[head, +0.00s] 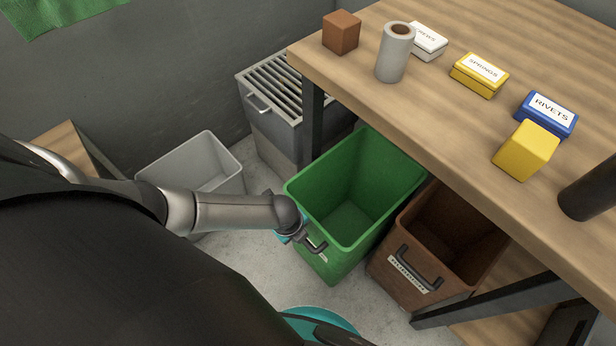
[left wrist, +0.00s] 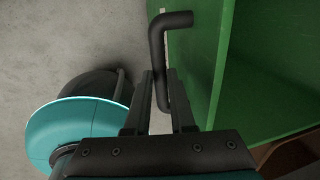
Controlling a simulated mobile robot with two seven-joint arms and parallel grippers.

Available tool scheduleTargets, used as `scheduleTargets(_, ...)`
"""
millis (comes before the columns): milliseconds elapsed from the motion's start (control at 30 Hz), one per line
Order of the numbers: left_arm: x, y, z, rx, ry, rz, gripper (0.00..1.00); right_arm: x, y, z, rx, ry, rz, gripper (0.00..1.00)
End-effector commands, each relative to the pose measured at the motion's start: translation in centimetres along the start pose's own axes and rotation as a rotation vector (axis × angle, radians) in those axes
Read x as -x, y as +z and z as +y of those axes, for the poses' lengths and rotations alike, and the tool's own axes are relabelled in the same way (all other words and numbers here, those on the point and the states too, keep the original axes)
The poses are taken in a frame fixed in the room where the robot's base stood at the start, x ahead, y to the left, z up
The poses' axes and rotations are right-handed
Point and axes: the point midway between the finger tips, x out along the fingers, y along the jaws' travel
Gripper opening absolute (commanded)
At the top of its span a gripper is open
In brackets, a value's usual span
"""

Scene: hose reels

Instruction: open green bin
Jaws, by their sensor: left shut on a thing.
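The green bin (head: 343,250) stands on the floor, partly under the workbench, with its open top facing up and its inside looking empty. Its dark handle (head: 318,246) is on the front wall. My left gripper (head: 308,241) is at that front wall, shut on the handle. In the left wrist view the bent handle (left wrist: 171,20) passes between the two fingers (left wrist: 158,76), beside the green wall (left wrist: 190,55). The far end of the bin is partly hidden by the bench top. My right gripper is not in view.
A brown bin (head: 405,285) stands close to the right of the green bin. A grey bin (head: 195,160) and a slatted grey cabinet (head: 265,120) are to the left. The workbench (head: 440,120) overhangs, bearing boxes. A teal round thing (left wrist: 70,120) lies near the gripper.

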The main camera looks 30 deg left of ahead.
Motion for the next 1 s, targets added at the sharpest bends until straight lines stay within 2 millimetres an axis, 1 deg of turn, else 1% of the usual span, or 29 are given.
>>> scheduleTargets(33, 0.3, 0.1, 0.9, 0.000, 0.008, -0.002, 0.00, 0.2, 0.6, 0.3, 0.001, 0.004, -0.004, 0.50)
scheduleTargets(267, 0.8, 0.1, 3.6, 0.000, 0.008, -0.002, 0.00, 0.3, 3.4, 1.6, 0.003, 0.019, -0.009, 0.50)
scheduleTargets(333, 1.0, 0.1, 4.5, 0.000, 0.009, -0.002, 0.00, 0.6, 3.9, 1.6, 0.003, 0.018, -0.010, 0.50)
scheduleTargets(500, 1.3, 0.1, 6.3, 0.001, 0.008, -0.002, 0.00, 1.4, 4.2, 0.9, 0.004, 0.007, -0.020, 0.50)
scheduleTargets(700, 1.6, 0.1, 7.8, 0.000, 0.007, -0.002, 0.00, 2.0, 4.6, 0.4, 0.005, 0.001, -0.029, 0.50)
scheduleTargets(1000, 1.7, 0.1, 8.7, 0.000, 0.006, -0.002, 0.00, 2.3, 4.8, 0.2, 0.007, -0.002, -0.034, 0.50)
